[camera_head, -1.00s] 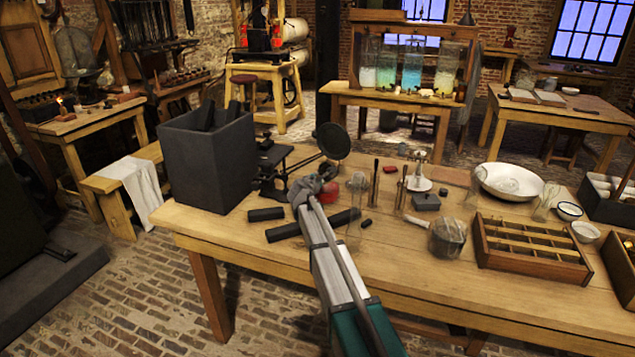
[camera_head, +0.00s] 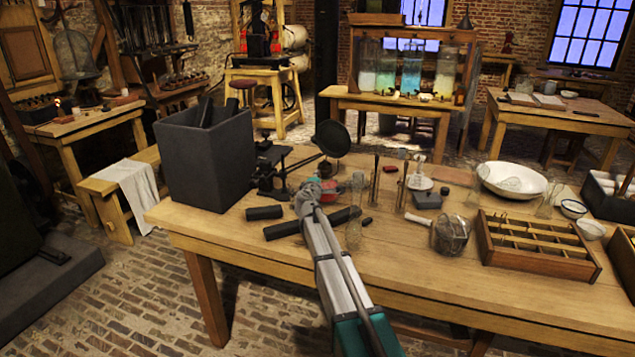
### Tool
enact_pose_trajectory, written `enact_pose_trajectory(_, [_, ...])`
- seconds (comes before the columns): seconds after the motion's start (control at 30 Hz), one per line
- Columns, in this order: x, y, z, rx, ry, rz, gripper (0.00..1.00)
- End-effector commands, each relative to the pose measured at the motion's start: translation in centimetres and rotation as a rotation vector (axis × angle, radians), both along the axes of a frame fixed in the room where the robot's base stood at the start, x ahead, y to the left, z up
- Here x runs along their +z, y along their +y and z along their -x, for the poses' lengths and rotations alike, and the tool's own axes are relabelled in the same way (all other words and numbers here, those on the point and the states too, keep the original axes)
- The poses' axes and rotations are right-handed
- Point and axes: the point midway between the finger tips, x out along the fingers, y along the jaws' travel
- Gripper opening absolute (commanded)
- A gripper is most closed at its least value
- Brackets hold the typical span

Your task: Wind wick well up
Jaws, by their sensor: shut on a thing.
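My gripper (camera_head: 314,189) is at the end of my arm, over the middle of the table (camera_head: 190,222). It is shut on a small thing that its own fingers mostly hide. A small dark brown piece (camera_head: 325,169) shows just above the fingers, and a bit of red shows beside them. I cannot tell whether these belong to a lamp with a wick. No wick can be made out at this size.
A black stand with a round dark disc (camera_head: 332,138) is close behind the gripper. Dark rods (camera_head: 284,230) lie below it. A large grey box (camera_head: 207,160) stands left. A glass jar (camera_head: 449,235) and a divided wooden tray (camera_head: 538,245) are right. The front right table strip is clear.

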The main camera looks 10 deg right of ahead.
Motion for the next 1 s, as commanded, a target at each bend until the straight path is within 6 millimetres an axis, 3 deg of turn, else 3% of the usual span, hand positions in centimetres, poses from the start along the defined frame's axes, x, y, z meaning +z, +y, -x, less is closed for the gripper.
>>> enact_pose_trajectory(1.0, [-0.55, 0.02, 0.02, -0.001, -0.350, -0.386, 0.00])
